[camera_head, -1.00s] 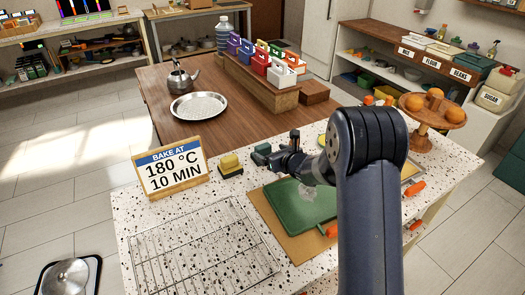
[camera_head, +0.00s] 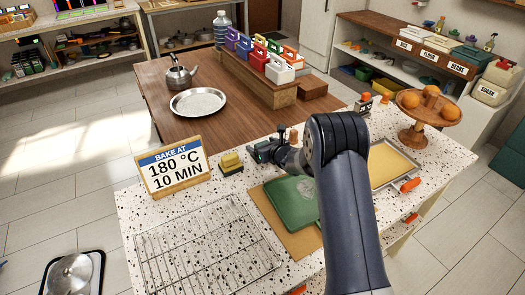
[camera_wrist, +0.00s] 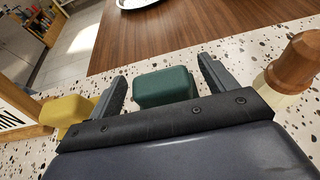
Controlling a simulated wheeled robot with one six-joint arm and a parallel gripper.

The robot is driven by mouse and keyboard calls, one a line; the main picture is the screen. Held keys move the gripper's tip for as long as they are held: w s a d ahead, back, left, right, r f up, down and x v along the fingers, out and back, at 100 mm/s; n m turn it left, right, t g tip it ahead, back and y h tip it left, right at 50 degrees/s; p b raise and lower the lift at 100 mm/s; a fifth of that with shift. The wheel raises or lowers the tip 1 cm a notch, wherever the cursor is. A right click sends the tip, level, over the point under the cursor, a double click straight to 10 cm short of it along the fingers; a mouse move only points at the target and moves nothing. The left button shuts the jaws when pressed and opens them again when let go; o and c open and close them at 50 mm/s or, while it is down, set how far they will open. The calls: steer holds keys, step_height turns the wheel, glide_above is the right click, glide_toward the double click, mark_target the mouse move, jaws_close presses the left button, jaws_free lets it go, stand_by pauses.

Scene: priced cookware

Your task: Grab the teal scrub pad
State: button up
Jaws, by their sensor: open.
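The teal scrub pad (camera_wrist: 165,87) is a dark green-teal block on the speckled counter (camera_wrist: 235,52). In the wrist view it sits between the two spread fingers of my gripper (camera_wrist: 163,77), with clear gaps on both sides. My gripper is open and its fingers are low, on either side of the pad. In the head view my gripper (camera_head: 262,152) is at the counter's far side and largely hides the pad.
A yellow sponge (camera_head: 231,163) lies left of my gripper; it also shows in the wrist view (camera_wrist: 66,112). The bake sign (camera_head: 172,168) stands farther left. A wooden-topped object (camera_wrist: 294,62) stands close on the right. A green board (camera_head: 291,204) lies nearer me.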

steer(key=shift+c, duration=0.2)
steer(key=c, duration=1)
steer(key=shift+c, duration=0.2)
steer(key=shift+r, duration=0.1)
